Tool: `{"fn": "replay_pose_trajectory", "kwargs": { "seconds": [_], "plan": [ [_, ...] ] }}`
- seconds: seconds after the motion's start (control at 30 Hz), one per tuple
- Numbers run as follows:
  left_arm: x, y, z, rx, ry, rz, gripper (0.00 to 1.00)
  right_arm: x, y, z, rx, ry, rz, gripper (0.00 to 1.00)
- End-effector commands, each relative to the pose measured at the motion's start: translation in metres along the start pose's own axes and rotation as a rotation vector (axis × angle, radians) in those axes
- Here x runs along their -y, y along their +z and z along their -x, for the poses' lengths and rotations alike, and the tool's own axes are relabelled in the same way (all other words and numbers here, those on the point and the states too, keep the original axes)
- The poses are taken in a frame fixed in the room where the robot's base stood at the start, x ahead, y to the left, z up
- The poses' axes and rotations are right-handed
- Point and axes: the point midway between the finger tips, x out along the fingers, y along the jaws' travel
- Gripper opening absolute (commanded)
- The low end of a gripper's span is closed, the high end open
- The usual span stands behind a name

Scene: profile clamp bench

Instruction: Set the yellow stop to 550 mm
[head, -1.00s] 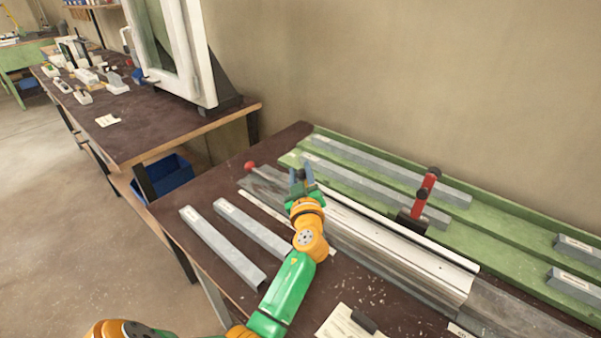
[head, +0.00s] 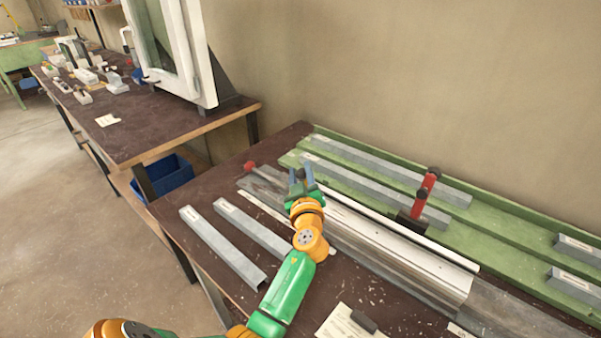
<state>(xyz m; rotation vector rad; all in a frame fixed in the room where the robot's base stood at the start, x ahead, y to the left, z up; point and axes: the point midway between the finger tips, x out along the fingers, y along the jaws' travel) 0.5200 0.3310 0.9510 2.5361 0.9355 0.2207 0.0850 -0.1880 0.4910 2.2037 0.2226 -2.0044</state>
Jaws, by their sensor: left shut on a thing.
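My left gripper (head: 301,178) is over the far left part of the metal clamp rail (head: 400,262), its fingers pointing away from me. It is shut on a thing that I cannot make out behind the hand. I see no yellow stop in the open; the gripper and wrist cover part of the rail. A pale scale strip (head: 264,208) runs along the near side of the rail, but its marks are too small to read. My right gripper is not in view.
A red-handled clamp (head: 427,186) stands behind the rail. A red knob (head: 250,166) is at its left end. Grey profiles lie on the near bench (head: 240,237) and on the green rack (head: 500,222). A paper note (head: 342,323) lies at the front edge.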

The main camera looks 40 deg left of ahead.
Motion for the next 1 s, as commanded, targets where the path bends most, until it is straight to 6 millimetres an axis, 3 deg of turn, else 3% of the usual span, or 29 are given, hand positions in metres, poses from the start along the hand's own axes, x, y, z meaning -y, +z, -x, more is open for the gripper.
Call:
{"fn": "replay_pose_trajectory", "kwargs": {
  "seconds": [0.3,0.7,1.0],
  "plan": [
    [0.005,-0.002,-0.006,-0.002,0.002,-0.001,0.00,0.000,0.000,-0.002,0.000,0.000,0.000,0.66],
    [0.074,-0.035,-0.083,-0.005,0.002,-0.004,0.00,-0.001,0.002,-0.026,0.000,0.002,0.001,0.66],
    [0.094,-0.049,-0.106,-0.004,0.003,0.001,0.00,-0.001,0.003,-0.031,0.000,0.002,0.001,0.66]
  ]
}}
